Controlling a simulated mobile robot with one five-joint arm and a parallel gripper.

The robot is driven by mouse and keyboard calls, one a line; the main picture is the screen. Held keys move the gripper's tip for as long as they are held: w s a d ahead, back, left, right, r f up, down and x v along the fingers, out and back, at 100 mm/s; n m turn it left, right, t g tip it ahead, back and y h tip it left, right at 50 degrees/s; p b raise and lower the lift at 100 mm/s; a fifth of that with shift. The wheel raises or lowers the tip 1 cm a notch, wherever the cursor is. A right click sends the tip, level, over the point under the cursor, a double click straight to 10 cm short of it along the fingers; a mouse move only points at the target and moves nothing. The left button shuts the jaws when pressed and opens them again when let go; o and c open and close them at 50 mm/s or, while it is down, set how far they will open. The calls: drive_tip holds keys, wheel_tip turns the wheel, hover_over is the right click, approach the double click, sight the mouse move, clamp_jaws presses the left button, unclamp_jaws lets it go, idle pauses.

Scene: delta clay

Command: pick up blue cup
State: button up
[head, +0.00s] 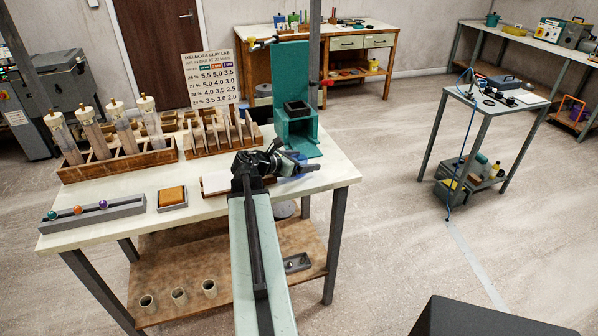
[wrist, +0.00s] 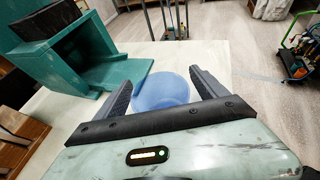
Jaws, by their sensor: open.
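The blue cup (wrist: 160,92) stands on the pale table top in the wrist view, between the two dark fingers of my gripper (wrist: 163,88). The fingers are open, one on each side of it, and its near part is hidden behind the gripper body. I cannot tell whether either finger touches it. In the head view my gripper (head: 296,170) is over the right part of the table, and only a bit of blue from the cup (head: 300,157) shows around it.
A teal stand (head: 293,100) rises just behind my gripper, and shows at left in the wrist view (wrist: 75,60). Wooden racks (head: 215,135), a sponge-like block (head: 172,196) and a grey strip with coloured balls (head: 95,211) are on the table. The table's right edge is close.

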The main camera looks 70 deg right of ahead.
drive_tip(key=shift+s+d+f, duration=0.1)
drive_tip(key=shift+d+f, duration=0.05)
drive_tip(key=shift+d, duration=0.1)
drive_tip(key=c, duration=1.4)
